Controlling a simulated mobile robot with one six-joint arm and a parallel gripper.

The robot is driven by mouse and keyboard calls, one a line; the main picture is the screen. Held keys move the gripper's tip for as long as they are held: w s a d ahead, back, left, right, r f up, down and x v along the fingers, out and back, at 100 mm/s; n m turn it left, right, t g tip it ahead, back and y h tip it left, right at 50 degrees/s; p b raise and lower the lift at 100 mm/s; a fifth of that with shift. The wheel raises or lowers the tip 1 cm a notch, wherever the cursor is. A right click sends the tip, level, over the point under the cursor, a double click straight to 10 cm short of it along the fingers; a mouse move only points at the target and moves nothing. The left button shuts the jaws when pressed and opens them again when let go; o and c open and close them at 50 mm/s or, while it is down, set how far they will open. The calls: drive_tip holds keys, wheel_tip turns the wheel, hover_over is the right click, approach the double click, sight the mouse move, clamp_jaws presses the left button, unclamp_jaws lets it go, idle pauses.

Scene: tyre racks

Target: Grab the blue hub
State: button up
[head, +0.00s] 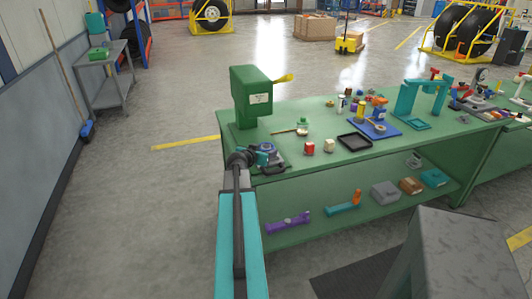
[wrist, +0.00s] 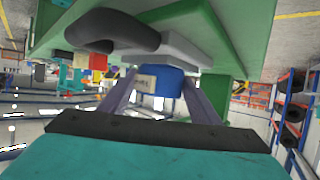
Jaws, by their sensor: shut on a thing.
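The blue hub (wrist: 165,82) shows in the wrist view between the two grey fingers of my gripper (wrist: 158,90), with a pale label on its side. The fingers are shut on it. In the head view my gripper (head: 263,157) is at the near left corner of the green workbench (head: 330,165), and a bit of the blue hub (head: 267,147) shows there. The hub is at a grey fixture (head: 273,160) on the bench; I cannot tell whether it still touches it.
A green box-shaped machine (head: 252,98) with a yellow lever stands just behind my gripper. A red can (head: 309,148), a cream one (head: 328,146) and a black tray (head: 354,142) lie to the right. The lower shelf holds several tools and boxes. Open floor lies left.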

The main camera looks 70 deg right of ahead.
drive_tip(key=shift+r, duration=0.1)
drive_tip(key=shift+r+b, duration=0.5)
drive_tip(key=shift+r, duration=0.75)
drive_tip(key=a, duration=0.1)
drive_tip(key=s+a+b, duration=0.1)
drive_tip(key=a, duration=0.1)
drive_tip(key=s+a+r, duration=0.1)
drive_tip(key=a, duration=0.1)
drive_tip(key=shift+s+a+r+b, duration=0.1)
drive_tip(key=shift+b, duration=0.3)
drive_tip(key=shift+c, duration=0.2)
drive_tip(key=shift+s+a+r+b, duration=0.1)
drive_tip(key=shift+s+a+b, duration=0.2)
drive_tip(key=shift+a, duration=0.3)
drive_tip(key=shift+s+a+b, duration=0.15)
drive_tip(key=shift+s+a, duration=0.1)
drive_tip(key=shift+a, duration=0.3)
drive_tip(key=shift+d+b, duration=0.2)
drive_tip(key=shift+b, duration=0.85)
drive_tip(key=b, duration=0.5)
drive_tip(key=shift+s+b, duration=0.1)
drive_tip(key=shift+b, duration=0.3)
drive_tip(key=b, duration=0.4)
drive_tip(key=shift+s+a, duration=0.1)
drive_tip(key=shift+a, duration=0.15)
drive_tip(key=a+b, duration=0.1)
drive_tip(key=b, duration=0.6)
drive_tip(key=shift+s+a, duration=0.2)
drive_tip(key=shift+a+b, duration=0.35)
drive_tip(key=shift+b, duration=0.8)
